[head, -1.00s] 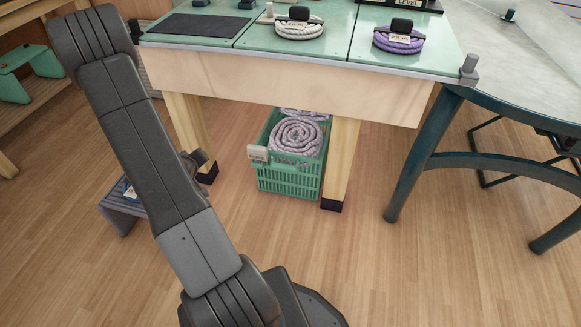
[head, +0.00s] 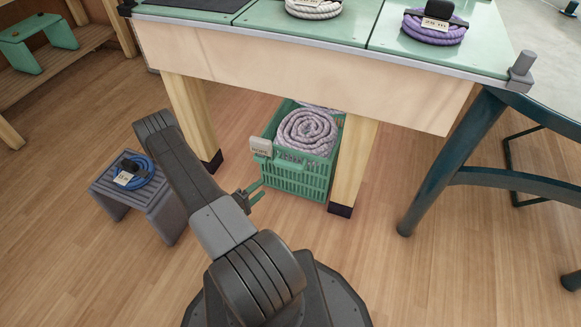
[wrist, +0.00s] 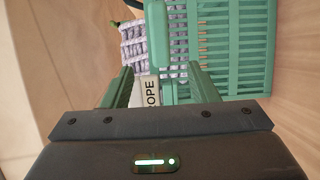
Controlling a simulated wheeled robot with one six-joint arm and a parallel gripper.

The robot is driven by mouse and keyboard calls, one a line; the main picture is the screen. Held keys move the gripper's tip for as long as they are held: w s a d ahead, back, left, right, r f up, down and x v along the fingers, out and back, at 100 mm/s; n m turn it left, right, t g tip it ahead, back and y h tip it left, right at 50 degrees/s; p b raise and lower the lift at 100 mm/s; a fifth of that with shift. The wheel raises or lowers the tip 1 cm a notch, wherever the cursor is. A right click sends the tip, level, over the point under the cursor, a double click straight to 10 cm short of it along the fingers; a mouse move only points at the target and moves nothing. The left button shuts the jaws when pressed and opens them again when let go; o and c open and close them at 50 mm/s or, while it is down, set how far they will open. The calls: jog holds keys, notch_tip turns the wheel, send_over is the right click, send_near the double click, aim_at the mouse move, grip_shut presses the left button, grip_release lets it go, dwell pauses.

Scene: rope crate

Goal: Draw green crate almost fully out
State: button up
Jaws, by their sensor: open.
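The green crate (head: 294,180) sits on the floor under the bench, between its two front legs, with a coiled pale lilac rope (head: 306,132) in it. A small pale tag (head: 261,147) hangs at its front left. My gripper (head: 256,191) is open and empty, just left of the crate's front. In the wrist view my two green fingers (wrist: 158,85) stand apart, with the crate's green handle bar (wrist: 158,35) and the tag (wrist: 150,92), reading "ROPE", between or just beyond them. I cannot tell whether they touch. The crate's slatted wall (wrist: 235,50) fills the upper right.
The bench's right leg (head: 353,170) stands close beside the crate, and its left leg (head: 192,120) is farther off. A grey stool (head: 140,190) with a blue rope coil (head: 136,172) stands at left. The floor in front of the crate is clear.

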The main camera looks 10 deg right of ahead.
aim_at(286, 168)
jog(key=b+x, duration=0.3)
jog(key=x, duration=1)
jog(key=shift+w+d, duration=0.15)
jog(key=shift+d, duration=0.2)
jog(key=shift+c, duration=0.2)
grip_shut()
jog(key=shift+a, duration=0.1)
